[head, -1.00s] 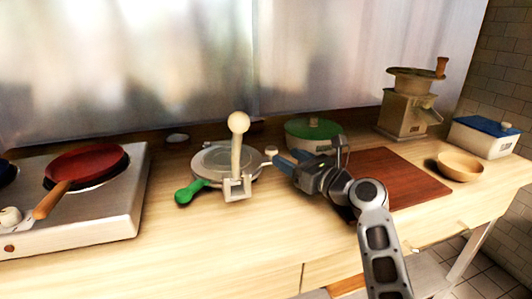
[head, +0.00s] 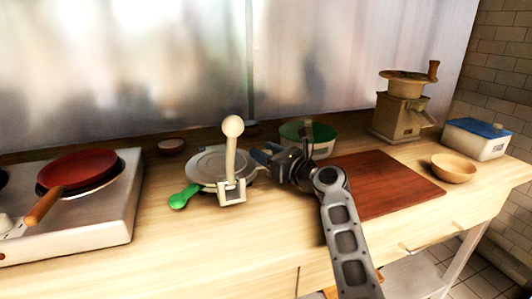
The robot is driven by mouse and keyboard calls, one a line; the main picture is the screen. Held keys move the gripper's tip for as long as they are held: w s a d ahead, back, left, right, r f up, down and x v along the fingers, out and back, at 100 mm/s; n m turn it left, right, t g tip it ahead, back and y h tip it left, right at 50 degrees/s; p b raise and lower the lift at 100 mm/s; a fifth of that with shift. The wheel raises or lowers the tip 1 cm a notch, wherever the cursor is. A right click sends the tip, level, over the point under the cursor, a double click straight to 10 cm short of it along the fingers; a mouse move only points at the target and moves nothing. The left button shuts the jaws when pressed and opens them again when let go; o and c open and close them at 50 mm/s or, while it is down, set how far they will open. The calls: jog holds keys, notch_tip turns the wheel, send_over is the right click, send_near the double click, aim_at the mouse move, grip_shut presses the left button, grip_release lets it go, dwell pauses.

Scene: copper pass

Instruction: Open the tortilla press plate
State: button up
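The tortilla press (head: 207,164) stands on the counter left of centre, its round grey plate lying flat. A cream lever with a ball top (head: 232,127) stands upright at its front bracket (head: 232,191). A green handle (head: 184,196) sticks out at the front left. My gripper (head: 264,154) is at the right edge of the press, its bluish fingers pointing left toward the plate. The small pale knob on that side is hidden behind the fingers. I cannot tell whether the fingers touch the press or how far apart they are.
A green-lidded pot (head: 305,132) stands just behind my gripper. A brown board (head: 385,185), wooden bowl (head: 454,170), grinder (head: 402,112) and blue-lidded box (head: 476,140) are to the right. A stove (head: 125,205) with a red pan (head: 80,167) is at left. The front counter is clear.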

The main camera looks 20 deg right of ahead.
grip_shut()
jog(key=shift+r, duration=0.15)
